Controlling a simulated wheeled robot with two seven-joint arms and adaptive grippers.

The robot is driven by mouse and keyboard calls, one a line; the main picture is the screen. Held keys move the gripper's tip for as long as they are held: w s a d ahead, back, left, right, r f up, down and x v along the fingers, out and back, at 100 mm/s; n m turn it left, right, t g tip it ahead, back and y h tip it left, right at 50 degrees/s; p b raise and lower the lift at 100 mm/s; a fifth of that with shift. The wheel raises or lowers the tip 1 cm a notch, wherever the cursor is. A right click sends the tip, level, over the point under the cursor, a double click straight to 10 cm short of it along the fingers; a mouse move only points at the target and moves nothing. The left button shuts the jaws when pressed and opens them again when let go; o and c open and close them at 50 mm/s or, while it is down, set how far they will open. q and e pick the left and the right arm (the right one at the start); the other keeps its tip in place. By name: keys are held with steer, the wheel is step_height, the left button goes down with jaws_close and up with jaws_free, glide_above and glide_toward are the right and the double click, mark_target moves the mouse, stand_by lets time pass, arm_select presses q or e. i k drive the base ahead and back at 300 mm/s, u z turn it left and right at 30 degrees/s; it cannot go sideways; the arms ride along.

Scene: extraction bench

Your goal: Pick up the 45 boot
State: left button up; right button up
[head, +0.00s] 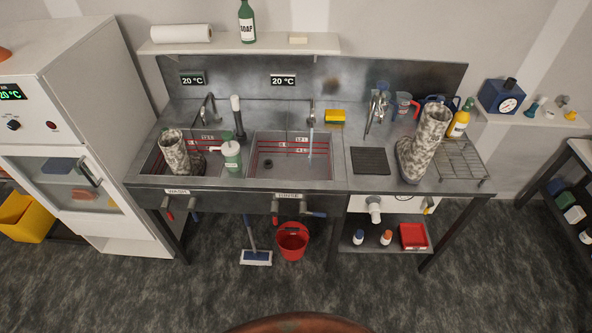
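Two camouflage-patterned boots are in the head view. One boot (174,152) stands in the left basin, labelled WASH, leaning a little toward the left wall. The other boot (424,146) stands on the steel counter at the right, its shaft leaning right, beside the wire rack. No size number is readable on either boot, so I cannot tell which is the 45. Neither of my grippers is in view.
A green-and-white pump bottle (231,156) is beside the left boot. The RINSE basin (268,165) looks empty of boots. A black mat (370,161), wire rack (463,162) and yellow bottle (460,119) surround the right boot. A red bucket (292,242) stands below.

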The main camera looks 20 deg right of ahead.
mark_target(413, 155)
steer(key=z, duration=1)
steer(key=k, duration=0.55)
steer(key=u, duration=1.2)
steer(key=i, duration=1.25)
steer(key=z, duration=0.7)
steer(key=i, duration=0.65)
steer(key=z, duration=0.65)
